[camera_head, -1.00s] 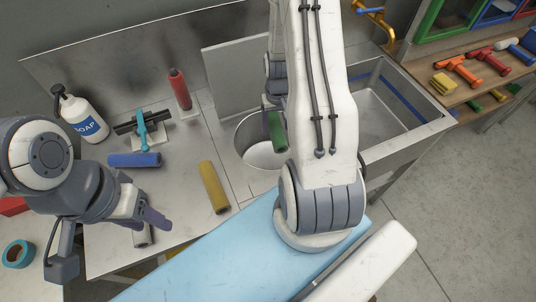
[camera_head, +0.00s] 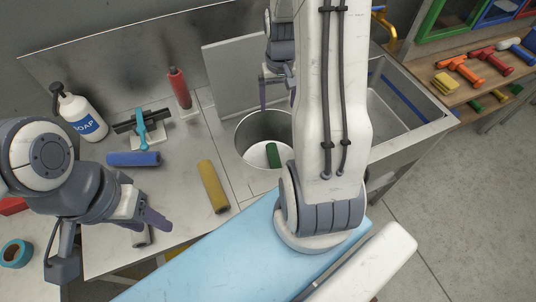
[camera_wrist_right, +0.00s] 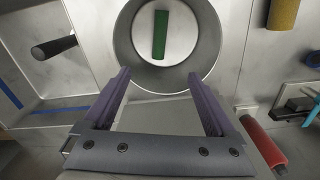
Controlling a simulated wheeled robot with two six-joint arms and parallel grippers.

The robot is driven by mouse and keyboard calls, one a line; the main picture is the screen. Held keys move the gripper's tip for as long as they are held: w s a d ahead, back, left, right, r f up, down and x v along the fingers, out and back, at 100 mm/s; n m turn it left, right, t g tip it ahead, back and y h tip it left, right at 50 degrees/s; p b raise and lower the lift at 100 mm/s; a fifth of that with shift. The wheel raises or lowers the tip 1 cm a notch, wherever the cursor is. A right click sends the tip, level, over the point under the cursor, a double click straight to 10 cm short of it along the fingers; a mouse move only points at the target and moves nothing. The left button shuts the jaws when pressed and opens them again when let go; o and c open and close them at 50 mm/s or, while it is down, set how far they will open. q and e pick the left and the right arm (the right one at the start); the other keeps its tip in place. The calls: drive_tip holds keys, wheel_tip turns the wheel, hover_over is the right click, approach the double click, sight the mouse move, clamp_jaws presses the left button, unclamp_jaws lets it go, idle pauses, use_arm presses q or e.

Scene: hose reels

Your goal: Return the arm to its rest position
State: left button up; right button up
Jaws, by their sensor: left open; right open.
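My right gripper (camera_wrist_right: 165,90) is open and empty in the right wrist view, above the near side of a round metal basin (camera_wrist_right: 218,35). In the head view the right gripper (camera_head: 277,92) is partly hidden behind my arm, over the back of the basin (camera_head: 243,132). A green roller (camera_head: 273,155) lies inside the basin, apart from the fingers; it also shows in the right wrist view (camera_wrist_right: 160,35). My left gripper (camera_head: 143,215) is at the lower left of the head view, over the counter, open, with a grey roller (camera_head: 141,238) beneath it.
On the counter are a yellow roller (camera_head: 213,187), a blue roller (camera_head: 133,159), a red roller (camera_head: 180,88), a squeegee-like tool (camera_head: 143,122) and a soap bottle (camera_head: 82,114). A rectangular sink (camera_head: 410,112) lies to the right. A tool shelf (camera_head: 470,92) stands beyond it.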

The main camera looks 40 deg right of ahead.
drive_tip(key=shift+r, duration=0.5)
drive_tip(key=s+a+r+n, duration=0.1)
drive_tip(key=a+r+n, duration=0.2)
drive_tip(key=a, duration=0.6)
drive_tip(key=a+r+n, duration=0.2)
drive_tip(key=a+r, duration=0.1)
drive_tip(key=a, duration=0.5)
drive_tip(key=s+a+r+n+y, duration=0.1)
drive_tip(key=s+a+r+n, duration=0.2)
drive_tip(key=s+a+n, duration=0.4)
drive_tip(key=s+a, duration=0.6)
drive_tip(key=s, duration=0.2)
drive_tip(key=shift+a+r+n, duration=0.3)
drive_tip(key=shift+r, duration=0.05)
